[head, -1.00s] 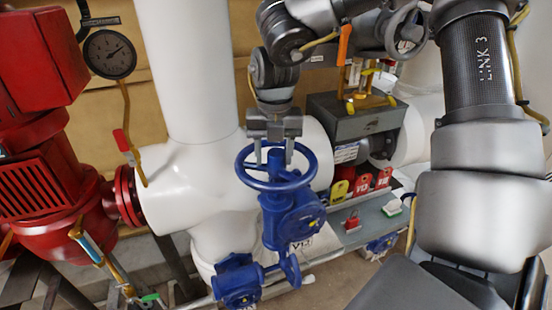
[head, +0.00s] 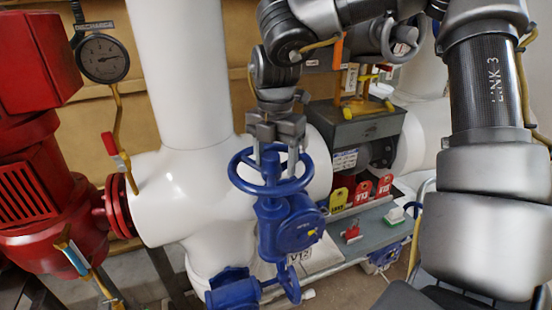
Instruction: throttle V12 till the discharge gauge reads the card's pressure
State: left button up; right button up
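The blue handwheel (head: 240,182) of the valve stands in front of the white pipe. A label reading V12 (head: 300,256) shows below it. My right gripper (head: 274,160) is over the wheel, its fingers apart and pointing down inside the rim. Whether they touch the spokes or hub cannot be told. The discharge gauge (head: 102,59) hangs at upper left under a DISCHARGE plate (head: 95,27). Its needle points right and slightly up; the figures are too small to read. A white printed card (head: 345,160) is on the grey box, its text unreadable. My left gripper is out of view.
A red pump (head: 45,190) stands at the left. The grey box (head: 355,127) has yellow fittings on top. Red and yellow tags (head: 362,191) stand on a grey shelf (head: 372,222) right of the valve. A red-handled lever (head: 109,143) hangs below the gauge.

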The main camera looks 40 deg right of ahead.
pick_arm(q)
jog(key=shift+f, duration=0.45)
pick_arm(e)
jog(key=shift+d+f, duration=0.15)
jog(key=shift+f, duration=0.6)
jog(key=shift+r, duration=0.1)
jog(key=r+p, duration=0.1)
jog(key=w+r+p, duration=0.1)
jog(key=r, duration=0.1)
jog(key=r+p, duration=0.1)
jog(key=p, duration=0.1)
jog(key=shift+w+a+r, duration=0.25)
jog(key=shift+w+r, duration=0.1)
jog(key=shift+s+r+p, duration=0.15)
jog(key=shift+r+p, duration=0.3)
jog(key=shift+r, duration=0.1)
jog(key=shift+s+r+p, duration=0.15)
jog(key=shift+r+p, duration=0.25)
jog(key=shift+r, duration=0.15)
jog(key=shift+s+r, duration=0.1)
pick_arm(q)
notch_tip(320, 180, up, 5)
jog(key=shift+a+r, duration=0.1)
pick_arm(e)
jog(key=shift+w, duration=0.25)
